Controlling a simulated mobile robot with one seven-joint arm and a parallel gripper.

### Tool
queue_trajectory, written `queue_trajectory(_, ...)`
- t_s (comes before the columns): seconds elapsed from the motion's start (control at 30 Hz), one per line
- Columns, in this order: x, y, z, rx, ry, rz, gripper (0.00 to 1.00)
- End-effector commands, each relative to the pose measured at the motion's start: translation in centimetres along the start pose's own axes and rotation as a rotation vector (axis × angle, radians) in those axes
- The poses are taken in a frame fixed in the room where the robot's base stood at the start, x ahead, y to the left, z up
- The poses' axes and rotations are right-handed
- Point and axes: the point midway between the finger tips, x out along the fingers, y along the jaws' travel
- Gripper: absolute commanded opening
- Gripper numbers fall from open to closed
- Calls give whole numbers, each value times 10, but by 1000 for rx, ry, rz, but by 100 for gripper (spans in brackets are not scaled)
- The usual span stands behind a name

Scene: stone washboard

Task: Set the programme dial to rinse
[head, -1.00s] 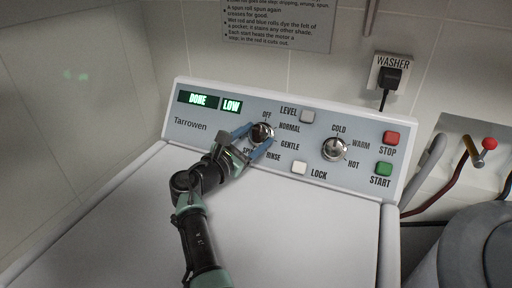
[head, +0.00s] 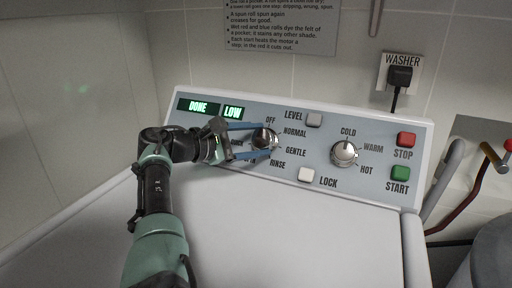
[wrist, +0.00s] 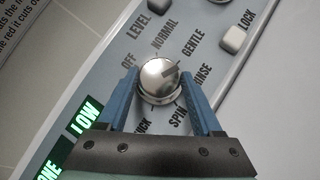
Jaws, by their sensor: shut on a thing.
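The programme dial (head: 265,139) is a round silver knob on the washer's panel, ringed by OFF, NORMAL, GENTLE, RINSE, SPIN and QUICK. In the wrist view the dial (wrist: 158,82) has a dark mark on its face that points up and right, roughly toward GENTLE. My gripper (head: 266,140) has its blue fingers on opposite sides of the dial, shut on it. In the wrist view my gripper (wrist: 157,100) partly covers the area below the dial. The RINSE label (head: 278,164) is visible below right of the dial.
A temperature knob (head: 344,153), a red STOP button (head: 406,139), a green START button (head: 400,173), a grey LEVEL button (head: 314,119) and a white LOCK button (head: 306,174) share the panel. The displays (head: 210,107) read DONE and LOW. The washer top (head: 300,235) is clear.

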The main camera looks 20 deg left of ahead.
Motion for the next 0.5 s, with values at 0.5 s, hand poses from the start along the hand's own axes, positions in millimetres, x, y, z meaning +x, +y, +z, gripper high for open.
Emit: queue_trajectory(0.5,0,0,0,39,-3,-32,11)
